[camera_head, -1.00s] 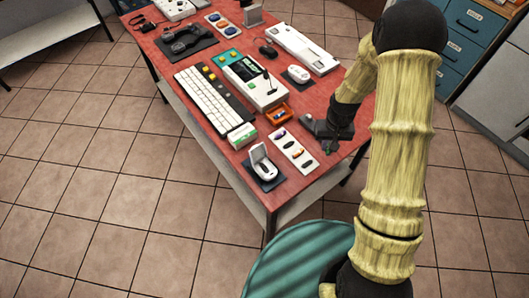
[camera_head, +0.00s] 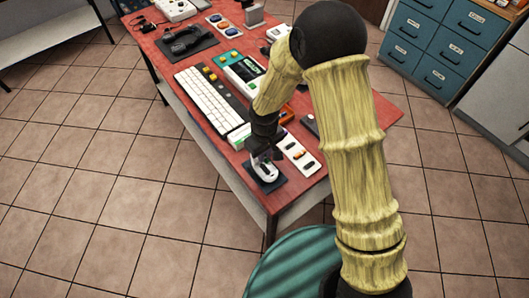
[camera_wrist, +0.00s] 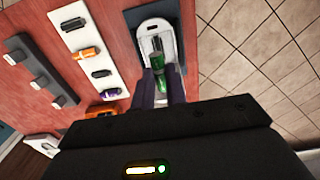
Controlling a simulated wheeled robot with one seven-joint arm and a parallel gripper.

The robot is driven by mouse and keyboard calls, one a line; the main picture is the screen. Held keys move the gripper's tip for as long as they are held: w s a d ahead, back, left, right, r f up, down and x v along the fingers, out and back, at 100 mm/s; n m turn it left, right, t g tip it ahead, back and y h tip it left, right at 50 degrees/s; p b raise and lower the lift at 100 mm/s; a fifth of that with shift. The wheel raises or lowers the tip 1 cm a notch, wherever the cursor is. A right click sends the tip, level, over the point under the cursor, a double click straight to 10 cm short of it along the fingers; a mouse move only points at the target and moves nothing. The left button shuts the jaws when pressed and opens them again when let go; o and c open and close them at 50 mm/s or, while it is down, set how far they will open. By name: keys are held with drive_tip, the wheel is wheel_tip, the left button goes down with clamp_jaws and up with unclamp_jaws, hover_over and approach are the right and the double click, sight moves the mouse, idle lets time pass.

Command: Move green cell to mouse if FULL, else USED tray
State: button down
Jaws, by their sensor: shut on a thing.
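My gripper (camera_wrist: 163,88) is shut on the green cell (camera_wrist: 161,76), which shows between its fingertips. The cell is at the near end of the white mouse (camera_wrist: 178,28), over its open bay. I cannot tell whether it touches the bay. The mouse (camera_head: 266,174) sits on a dark mat (camera_head: 279,187) at the table's near corner, directly under my gripper (camera_head: 262,157) in the head view. A dark housing at the bottom of the wrist view carries a lit bar (camera_wrist: 140,170) beside a green light. The orange tray (camera_head: 287,115) is partly hidden behind my arm.
A white strip (camera_head: 309,168) with several cells lies right of the mouse. It shows left of the mouse in the wrist view (camera_wrist: 104,43). A keyboard (camera_head: 205,97) and console (camera_head: 240,75) stand farther back. The table edge is close to the mouse.

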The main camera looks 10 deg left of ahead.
sight(265, 169)
drive_tip(key=shift+f+b, duration=2.1)
drive_tip(key=shift+f, duration=0.85)
drive_tip(key=shift+w, duration=0.15)
drive_tip(key=shift+s+d, duration=0.1)
drive_tip(key=shift+s, duration=0.1)
drive_tip(key=shift+f+b, duration=0.3)
drive_tip(key=shift+f, duration=0.15)
drive_tip(key=c, duration=1.7)
unclamp_jaws()
